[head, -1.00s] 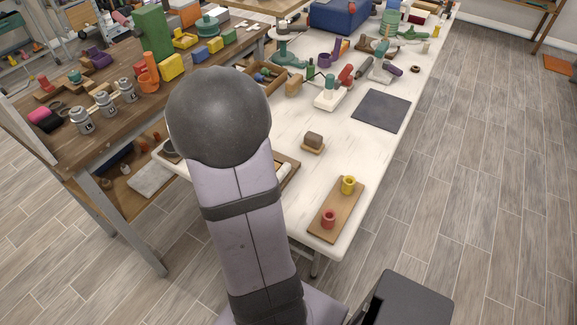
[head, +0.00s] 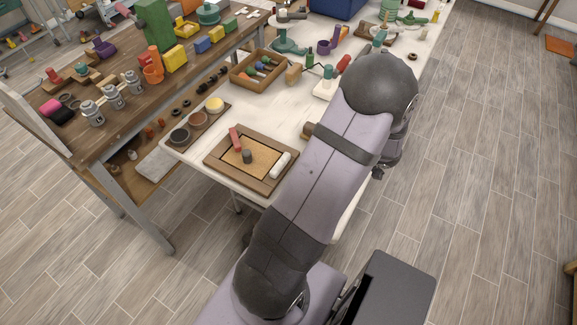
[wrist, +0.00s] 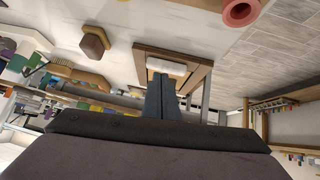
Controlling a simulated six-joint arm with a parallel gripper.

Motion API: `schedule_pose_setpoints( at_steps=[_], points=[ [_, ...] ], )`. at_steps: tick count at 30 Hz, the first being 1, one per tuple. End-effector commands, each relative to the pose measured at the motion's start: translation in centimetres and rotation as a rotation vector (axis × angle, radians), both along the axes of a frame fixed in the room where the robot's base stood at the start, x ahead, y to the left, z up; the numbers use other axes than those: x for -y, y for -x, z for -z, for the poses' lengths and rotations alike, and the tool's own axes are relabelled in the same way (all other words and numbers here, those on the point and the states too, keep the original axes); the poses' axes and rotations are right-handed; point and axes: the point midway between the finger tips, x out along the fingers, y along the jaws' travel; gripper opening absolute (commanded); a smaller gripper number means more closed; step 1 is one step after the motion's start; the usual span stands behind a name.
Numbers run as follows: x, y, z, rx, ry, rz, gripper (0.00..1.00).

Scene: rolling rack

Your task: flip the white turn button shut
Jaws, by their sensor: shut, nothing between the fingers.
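The white turn button (head: 280,165) is a rounded bar lying along the right side of a brown wooden frame (head: 218,168) on the table. A cork-coloured panel (head: 238,167) with a dark knob (head: 247,156) sits inside the frame. A red turn button (head: 235,139) crosses the frame's far edge onto the panel. In the wrist view, my gripper (wrist: 163,82) is shut and empty, its tips in line with the white button (wrist: 166,67). I cannot tell if they touch. In the head view, my arm hides the gripper.
A brown block (wrist: 95,41) stands near the frame, and a red cup (wrist: 240,12) is farther right. An open box of tools (head: 258,70) stands behind. The table's front edge is close.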

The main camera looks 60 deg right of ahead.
Motion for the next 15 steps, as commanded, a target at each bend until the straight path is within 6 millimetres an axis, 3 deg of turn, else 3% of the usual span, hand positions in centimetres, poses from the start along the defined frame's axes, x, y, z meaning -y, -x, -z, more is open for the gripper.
schedule_pose_setpoints(
  at_steps=[1, 6, 15],
  points=[
    [-0.4, 1.4, -0.3, 0.011, -0.022, 0.002, 0.0],
    [-2.2, 4.3, -0.4, 0.038, -0.08, -0.018, 0.0],
    [-3.2, 5.6, -0.4, 0.053, -0.11, -0.03, 0.0]
  ],
)
